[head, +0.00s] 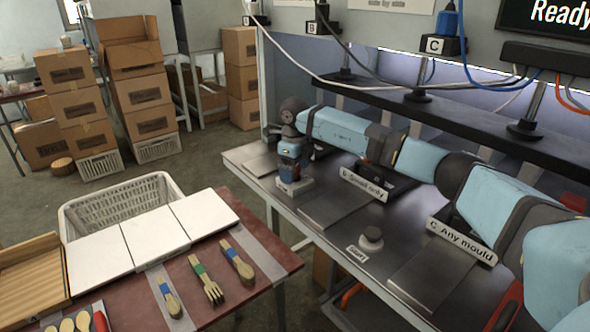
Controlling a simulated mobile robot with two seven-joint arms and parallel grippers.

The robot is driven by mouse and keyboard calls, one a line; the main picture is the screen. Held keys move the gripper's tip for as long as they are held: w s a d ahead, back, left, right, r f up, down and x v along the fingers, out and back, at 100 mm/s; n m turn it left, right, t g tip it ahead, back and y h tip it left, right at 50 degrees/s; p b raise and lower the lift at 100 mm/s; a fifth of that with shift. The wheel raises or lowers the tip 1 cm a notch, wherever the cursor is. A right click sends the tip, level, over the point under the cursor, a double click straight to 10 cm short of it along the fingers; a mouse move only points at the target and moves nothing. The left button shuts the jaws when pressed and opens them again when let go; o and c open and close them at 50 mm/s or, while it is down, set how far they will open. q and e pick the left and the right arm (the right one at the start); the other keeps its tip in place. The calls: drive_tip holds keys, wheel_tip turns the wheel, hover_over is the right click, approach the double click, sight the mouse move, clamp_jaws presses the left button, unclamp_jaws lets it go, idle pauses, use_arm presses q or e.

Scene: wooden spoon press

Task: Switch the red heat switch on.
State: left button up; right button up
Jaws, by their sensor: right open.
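My right arm reaches in from the right across the press bench. Its right gripper (291,166) is at the far left part of the bench, pointing down just above a small grey block with a white label (288,187). The jaws are open, though their tips are small and hard to make out. I cannot clearly pick out the red heat switch; it may be hidden by my arm or gripper. My left gripper is not in view.
The metal press bench (330,245) carries a round knob (371,238) by a small label, and signs "Small only" (364,183) and "Any mould" (461,241). A red table (262,248) at the left holds wooden spoons and a fork (208,284). Cables hang above the bench.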

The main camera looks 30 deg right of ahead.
drive_tip(key=c, duration=0.9)
